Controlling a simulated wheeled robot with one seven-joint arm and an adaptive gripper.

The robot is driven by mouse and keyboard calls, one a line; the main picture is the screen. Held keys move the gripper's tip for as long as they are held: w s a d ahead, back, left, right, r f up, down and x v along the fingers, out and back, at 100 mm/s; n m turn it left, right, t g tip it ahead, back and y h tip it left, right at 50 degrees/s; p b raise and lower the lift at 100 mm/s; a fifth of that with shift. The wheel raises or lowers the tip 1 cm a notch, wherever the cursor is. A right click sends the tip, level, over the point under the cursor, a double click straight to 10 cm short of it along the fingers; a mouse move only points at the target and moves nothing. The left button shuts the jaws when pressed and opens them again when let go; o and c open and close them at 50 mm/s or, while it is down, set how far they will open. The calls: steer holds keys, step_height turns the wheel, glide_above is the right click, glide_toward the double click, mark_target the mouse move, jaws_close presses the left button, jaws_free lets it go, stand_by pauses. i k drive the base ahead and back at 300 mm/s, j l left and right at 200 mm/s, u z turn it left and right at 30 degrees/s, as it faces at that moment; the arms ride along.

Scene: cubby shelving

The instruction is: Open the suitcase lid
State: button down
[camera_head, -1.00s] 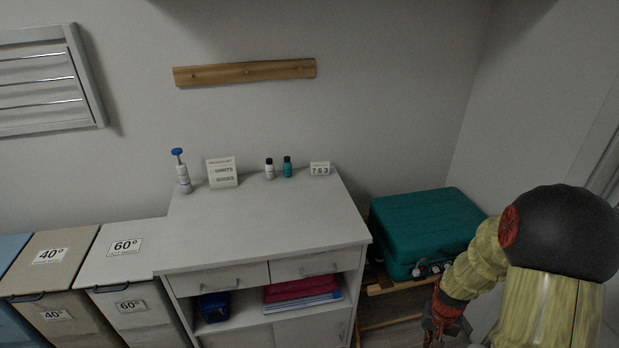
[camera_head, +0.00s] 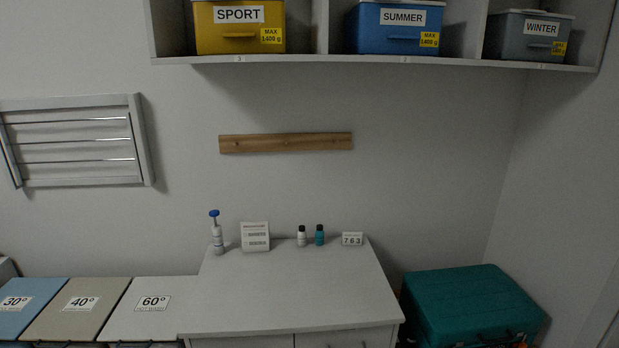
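The teal suitcase (camera_head: 470,300) sits at the lower right of the head view, to the right of the white cabinet. Its lid lies flat and looks closed. Its front side with the dark handle and latches (camera_head: 492,341) is cut by the bottom edge of the picture, so the latches show only in part. My gripper and arm are outside this view.
The white cabinet top (camera_head: 300,290) holds a pump bottle (camera_head: 217,236), a sign (camera_head: 255,237), two small bottles and a number card (camera_head: 352,239). A shelf (camera_head: 400,61) with yellow, blue and grey boxes hangs above. The right wall stands close to the suitcase.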

mark_target(475, 304)
steer(key=i+l, duration=0.95)
steer(key=l, duration=0.05)
